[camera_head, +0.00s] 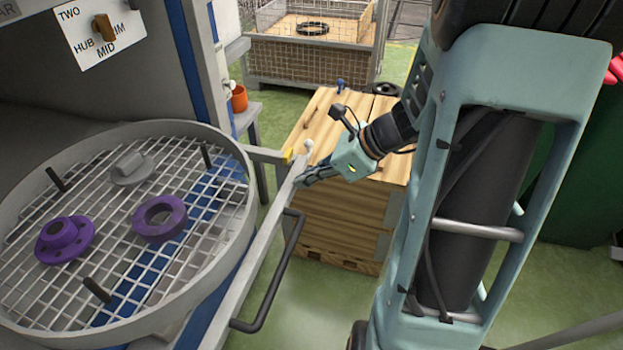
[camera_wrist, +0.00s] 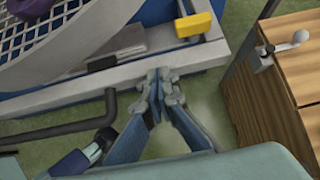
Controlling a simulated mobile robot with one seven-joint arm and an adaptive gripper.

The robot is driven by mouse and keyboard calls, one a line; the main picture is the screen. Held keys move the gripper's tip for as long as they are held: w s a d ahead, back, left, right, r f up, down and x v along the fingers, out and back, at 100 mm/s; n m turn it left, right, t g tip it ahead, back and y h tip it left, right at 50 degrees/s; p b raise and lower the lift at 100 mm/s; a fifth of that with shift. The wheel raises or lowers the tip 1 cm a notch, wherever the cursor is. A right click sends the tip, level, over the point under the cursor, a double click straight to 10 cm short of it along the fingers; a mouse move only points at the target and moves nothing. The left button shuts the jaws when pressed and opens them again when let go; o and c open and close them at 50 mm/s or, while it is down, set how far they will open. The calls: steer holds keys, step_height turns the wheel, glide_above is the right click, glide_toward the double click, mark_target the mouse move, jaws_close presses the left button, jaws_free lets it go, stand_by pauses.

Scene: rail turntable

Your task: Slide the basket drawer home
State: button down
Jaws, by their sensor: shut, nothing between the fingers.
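The basket drawer is pulled out at the left in the head view. It has a round grey basket (camera_head: 232,205) with a mesh floor, a grey front bar (camera_head: 262,238) and a black handle (camera_head: 283,265). My gripper (camera_head: 300,181) is shut and empty at the far end of the front bar. In the wrist view, the fingertips (camera_wrist: 168,80) are at the outer face of the front bar (camera_wrist: 65,103), to the right of the black handle (camera_wrist: 75,131). They look touching or very close; I cannot tell which. A yellow block (camera_wrist: 198,24) sits on the side rail beyond the bar.
In the basket lie a purple flanged part (camera_head: 64,240), a purple ring (camera_head: 160,218) and a grey part (camera_head: 132,168). A wooden crate (camera_head: 340,215) stands close behind my gripper. A mesh-sided bin (camera_head: 310,62) is at the back. Green floor is clear in front of the handle.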

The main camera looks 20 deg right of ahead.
mark_target(164, 148)
steer(key=w+a+p, duration=0.2)
steer(key=w+a, duration=0.5)
steer(key=a, duration=0.2)
steer(key=w+a+p, duration=0.3)
steer(key=w+a, duration=0.5)
steer(key=a, duration=0.2)
steer(key=w+a+p, duration=0.3)
steer(key=w+a, duration=0.4)
steer(key=a, duration=0.3)
steer(key=shift+w, duration=0.35)
